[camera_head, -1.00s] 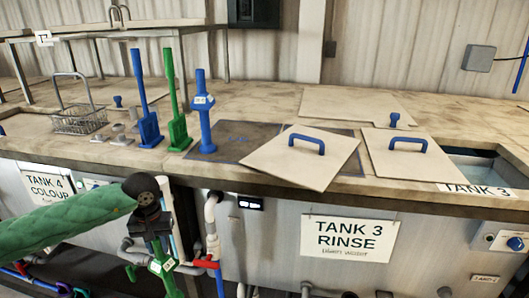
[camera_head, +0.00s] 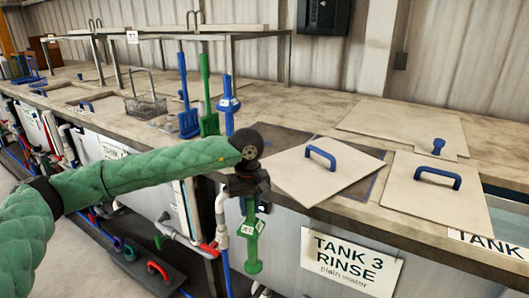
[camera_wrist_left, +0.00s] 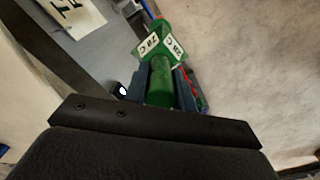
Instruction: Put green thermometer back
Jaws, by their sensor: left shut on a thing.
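My left gripper (camera_head: 246,192) is shut on the green thermometer (camera_head: 251,236). The thermometer hangs roughly upright below the jaws, in front of the counter's front edge in the head view. In the left wrist view the green thermometer (camera_wrist_left: 160,72) sits between the two fingers (camera_wrist_left: 160,88), and white labels with temperature marks show on its wider part. Its upper end is hidden by the gripper in the head view. My right gripper is not in view.
A blue thermometer (camera_head: 228,106) stands on the counter (camera_head: 285,105) beside a green paddle (camera_head: 208,122) and a blue paddle (camera_head: 188,122). A tilted lid (camera_head: 310,180) and another lid (camera_head: 435,197) lie to the right. A wire basket (camera_head: 146,106) stands behind left. Pipes run below the counter.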

